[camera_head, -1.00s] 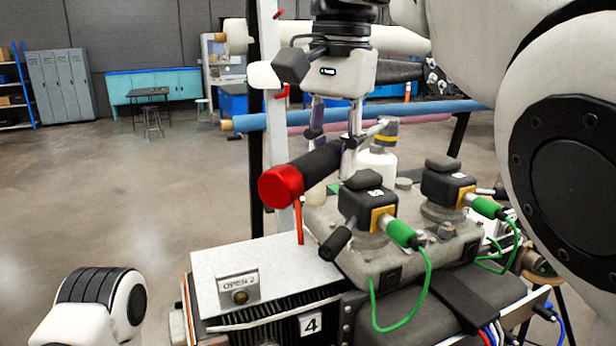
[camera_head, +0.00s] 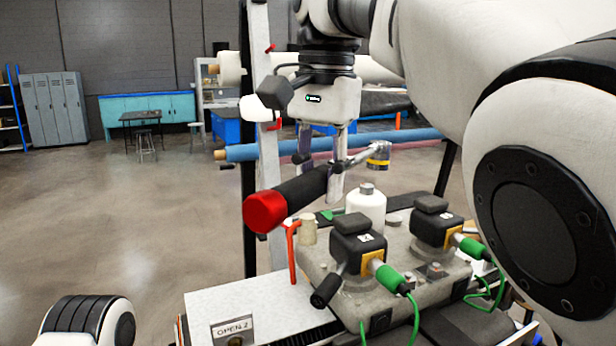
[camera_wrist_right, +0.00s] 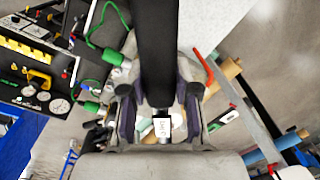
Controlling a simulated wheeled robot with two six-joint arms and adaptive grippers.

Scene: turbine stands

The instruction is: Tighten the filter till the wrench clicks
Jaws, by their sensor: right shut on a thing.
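My right gripper (camera_head: 322,168) is shut on the wrench, around its black handle (camera_head: 302,190). The wrench has a red end cap (camera_head: 265,212) toward the camera and a metal head with a yellow band (camera_head: 378,158) at the far end. The white filter (camera_head: 366,208), with a hex nut on top, stands upright on the grey housing. The wrench head is above the filter, with a visible gap between them. In the right wrist view the handle (camera_wrist_right: 158,50) runs between both fingers. My left gripper is outside the view.
Two black valve blocks (camera_head: 358,246) (camera_head: 436,222) with green connectors and cables stand in front of the filter on the housing (camera_head: 318,262). A red lever (camera_head: 292,250) rises beside a pale cap (camera_head: 308,230). A blue roll (camera_head: 240,152) lies behind. Open floor is at left.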

